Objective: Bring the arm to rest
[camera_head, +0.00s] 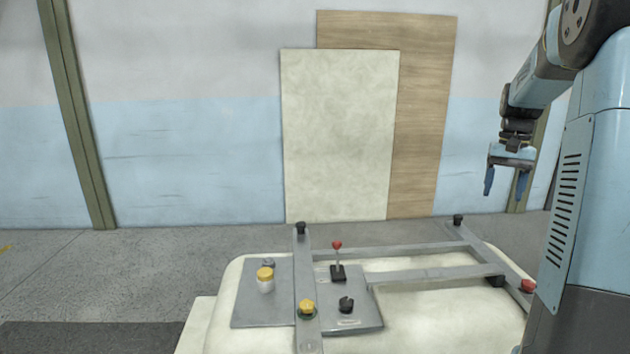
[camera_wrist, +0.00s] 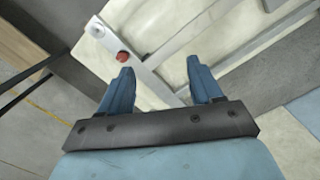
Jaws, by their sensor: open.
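My gripper (camera_head: 506,182) hangs from the arm at the right of the head view, fingers pointing down. It is open and empty, with a clear gap between its two blue fingers. In the head view it appears above and behind the right part of the grey metal frame (camera_head: 425,273). In the wrist view the two fingers of my gripper (camera_wrist: 165,85) stand apart over the frame and the pale shell. The cream tub shell (camera_head: 440,318) lies below, under the frame.
The frame carries a red-knobbed lever (camera_head: 337,258), a yellow knob (camera_head: 307,307), a black knob (camera_head: 346,305) and a red button (camera_head: 528,286). A yellow-lidded jar (camera_head: 265,280) stands on the left plate. A pale panel (camera_head: 340,135) and a wooden panel (camera_head: 425,110) lean against the wall.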

